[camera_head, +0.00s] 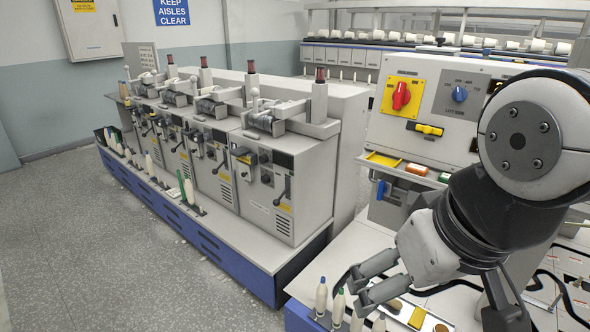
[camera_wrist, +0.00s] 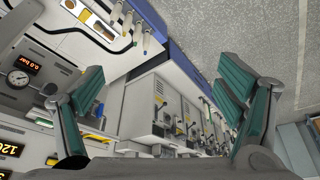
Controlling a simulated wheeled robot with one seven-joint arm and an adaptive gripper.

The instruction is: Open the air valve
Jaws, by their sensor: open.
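A blue handle (camera_head: 381,189), which may be the air valve lever, hangs below the control panel's yellow tray in the head view. A yellow bar handle (camera_head: 429,130) sits on the panel; I cannot tell for certain which one is the valve. In the wrist view a round gauge (camera_wrist: 18,78) and a display reading 0.0 bar (camera_wrist: 30,63) are at the left. My gripper (camera_head: 350,290) is open and empty, low over the front of the machine near the bobbins and apart from the blue handle. Its spread fingers also show in the wrist view (camera_wrist: 160,68).
White bobbins (camera_head: 321,296) stand upright at the front edge beside my gripper. A row of winding units (camera_head: 285,200) stands left; the grey floor (camera_head: 110,260) is clear.

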